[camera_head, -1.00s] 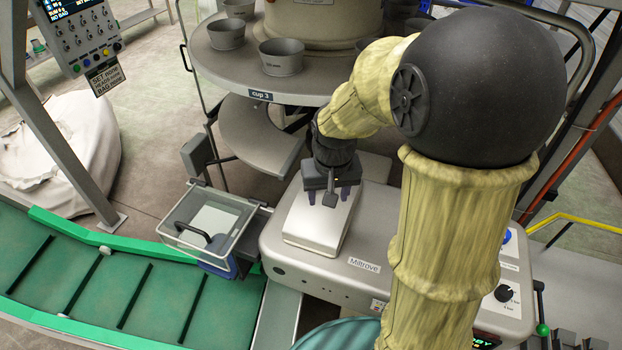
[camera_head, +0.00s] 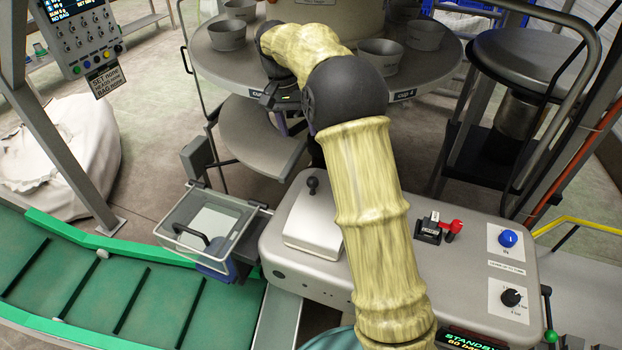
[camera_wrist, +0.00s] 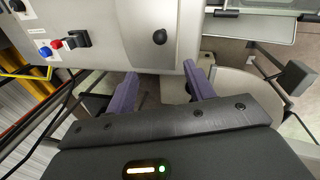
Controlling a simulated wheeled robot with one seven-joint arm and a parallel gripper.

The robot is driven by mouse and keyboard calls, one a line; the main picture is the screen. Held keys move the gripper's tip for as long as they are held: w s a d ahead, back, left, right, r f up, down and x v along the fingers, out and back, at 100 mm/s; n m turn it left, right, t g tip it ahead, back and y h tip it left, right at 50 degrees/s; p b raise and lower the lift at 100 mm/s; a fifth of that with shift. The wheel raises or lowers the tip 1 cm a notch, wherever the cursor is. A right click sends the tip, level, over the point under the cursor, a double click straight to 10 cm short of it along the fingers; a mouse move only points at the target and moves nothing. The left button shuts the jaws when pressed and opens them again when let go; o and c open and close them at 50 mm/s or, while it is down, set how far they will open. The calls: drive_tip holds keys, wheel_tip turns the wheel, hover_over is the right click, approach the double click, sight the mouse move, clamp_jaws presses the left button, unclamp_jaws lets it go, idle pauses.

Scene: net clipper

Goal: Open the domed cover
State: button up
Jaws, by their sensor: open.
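The cover (camera_head: 318,232) is a smooth silver lid with a dark ball knob (camera_head: 313,186). It appears to lie down on the grey machine housing, partly behind my arm. I cannot make out a gap under it. In the wrist view the knob (camera_wrist: 160,38) shows beyond my fingers, with the cover's pale surface (camera_wrist: 150,15) around it. My gripper (camera_wrist: 160,76) is open and empty, its two purple fingers apart and clear of the knob. In the head view my gripper is mostly hidden by my arm, behind the knob, near the round table's edge.
The round table (camera_head: 228,66) with several grey cups stands behind the housing. A clear-walled bin (camera_head: 207,222) is left of the cover. A green conveyor (camera_head: 90,300) runs front left.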

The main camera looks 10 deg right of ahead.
sight(312, 178)
drive_tip(key=shift+f, duration=0.1)
drive_tip(key=d+f+p, duration=0.1)
drive_tip(key=f, duration=0.4)
drive_tip(key=s+d+f+p, duration=0.1)
drive_tip(key=f, duration=0.5)
drive_tip(key=d+f+p, duration=0.1)
drive_tip(key=f, duration=0.5)
drive_tip(key=shift+s, duration=0.15)
drive_tip(key=shift+d+r, duration=0.1)
clamp_jaws()
